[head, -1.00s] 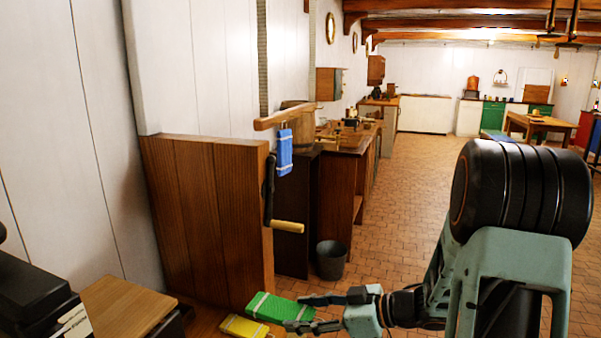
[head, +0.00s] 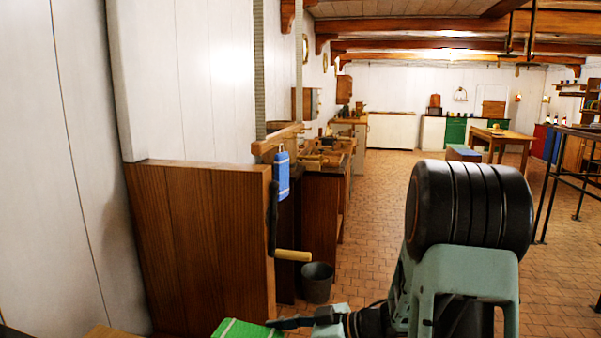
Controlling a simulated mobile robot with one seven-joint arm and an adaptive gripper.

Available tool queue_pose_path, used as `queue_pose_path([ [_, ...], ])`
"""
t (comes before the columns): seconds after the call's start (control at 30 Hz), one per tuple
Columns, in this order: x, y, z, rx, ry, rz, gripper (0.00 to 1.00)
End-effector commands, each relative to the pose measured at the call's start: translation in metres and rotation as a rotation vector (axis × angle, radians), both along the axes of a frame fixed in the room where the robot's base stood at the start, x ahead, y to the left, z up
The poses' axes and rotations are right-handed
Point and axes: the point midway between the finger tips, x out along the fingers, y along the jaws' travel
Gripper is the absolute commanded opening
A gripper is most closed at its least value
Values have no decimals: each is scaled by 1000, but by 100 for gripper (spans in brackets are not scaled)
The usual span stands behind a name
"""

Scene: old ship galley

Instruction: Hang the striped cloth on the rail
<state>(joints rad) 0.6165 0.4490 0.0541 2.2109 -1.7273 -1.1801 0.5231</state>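A green cloth (head: 243,329) with pale stripes lies at the bottom edge of the head view, partly cut off. My gripper (head: 292,322) is low in the view, at the right end of this cloth. One dark finger shows; the rest is cut off, so I cannot tell whether it is open or holds the cloth. A blue cloth (head: 281,177) with a pale band hangs upright by the end of a wooden bar (head: 277,139) on the left. I cannot tell whether this bar is the rail.
A brown wooden panel (head: 205,240) stands at left, with a wooden-handled crank (head: 293,255) at its right edge. A grey bucket (head: 317,282) stands on the floor behind. A cluttered counter (head: 325,205) lies beyond. The tiled floor (head: 390,190) in the middle is open.

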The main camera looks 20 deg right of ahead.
Motion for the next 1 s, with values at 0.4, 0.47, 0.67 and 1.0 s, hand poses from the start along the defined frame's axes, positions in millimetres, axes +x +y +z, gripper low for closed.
queue_pose_path([
  [0.4,0,0,0,0,0,0,22],
  [0.47,0,0,0,0,0,0,22],
  [0.67,0,0,9,2,1,-1,22],
  [1.0,-1,-2,40,5,0,0,22],
])
